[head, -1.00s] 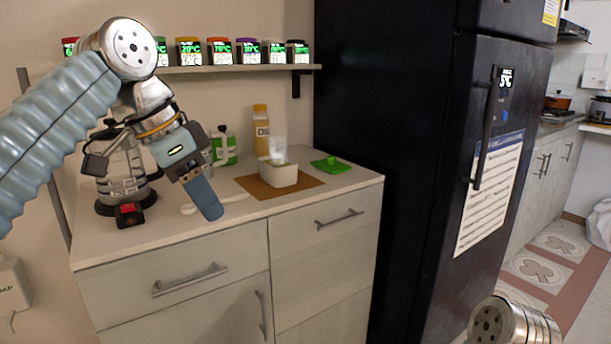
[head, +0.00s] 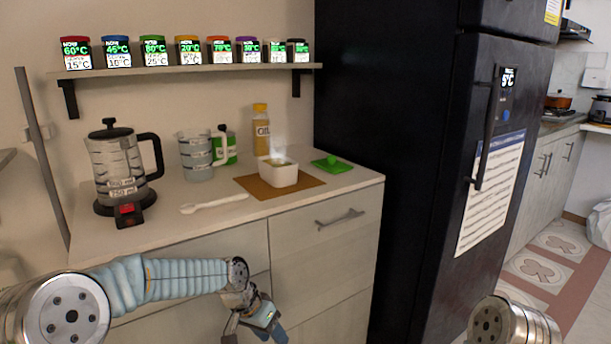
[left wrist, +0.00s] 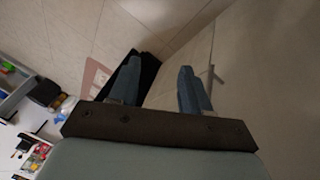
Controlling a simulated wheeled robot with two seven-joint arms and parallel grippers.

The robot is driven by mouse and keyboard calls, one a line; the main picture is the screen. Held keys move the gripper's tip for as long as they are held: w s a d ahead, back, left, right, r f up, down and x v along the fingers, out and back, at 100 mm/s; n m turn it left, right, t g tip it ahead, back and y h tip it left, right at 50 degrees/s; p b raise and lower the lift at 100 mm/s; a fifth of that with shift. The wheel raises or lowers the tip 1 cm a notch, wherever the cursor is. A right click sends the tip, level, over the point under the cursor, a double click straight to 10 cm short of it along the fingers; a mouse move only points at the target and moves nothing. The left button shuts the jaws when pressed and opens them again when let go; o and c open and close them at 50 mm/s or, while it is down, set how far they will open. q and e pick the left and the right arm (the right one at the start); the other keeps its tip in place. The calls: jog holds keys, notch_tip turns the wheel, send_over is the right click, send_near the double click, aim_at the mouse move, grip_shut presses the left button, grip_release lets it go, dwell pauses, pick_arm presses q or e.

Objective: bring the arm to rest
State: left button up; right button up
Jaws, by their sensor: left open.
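My left arm is low in front of the counter's drawers in the head view. Its gripper (head: 256,332) is near the bottom edge, below the counter top and partly cut off. In the left wrist view the two blue fingers (left wrist: 162,85) stand apart with nothing between them. The gripper is open and empty. Of my right arm only a rounded metal link shows at the bottom right of the head view; its gripper is out of sight.
The counter (head: 330,185) holds a kettle (head: 120,170), a measuring jug (head: 196,155), a spoon (head: 214,203), an oil bottle (head: 261,130) and a white bowl (head: 284,177) on a brown board (head: 255,187). A black fridge (head: 400,120) stands right.

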pick_arm(q)
jog(key=s+f+n, duration=0.2)
jog(key=s+f, duration=0.4)
jog(key=f, duration=0.4)
jog(key=s+f+n, duration=0.2)
jog(key=s+f, duration=0.4)
jog(key=f, duration=0.4)
jog(key=s+a+f+n, duration=0.1)
jog(key=s+f, duration=0.2)
jog(key=s, duration=0.3)
jog(key=s+a+f+n, duration=0.1)
jog(key=s+f+n, duration=0.1)
jog(key=s, duration=0.5)
jog(key=shift+s+a+f+g, duration=0.2)
jog(key=shift+a+f+g, duration=0.15)
jog(key=shift+f, duration=0.3)
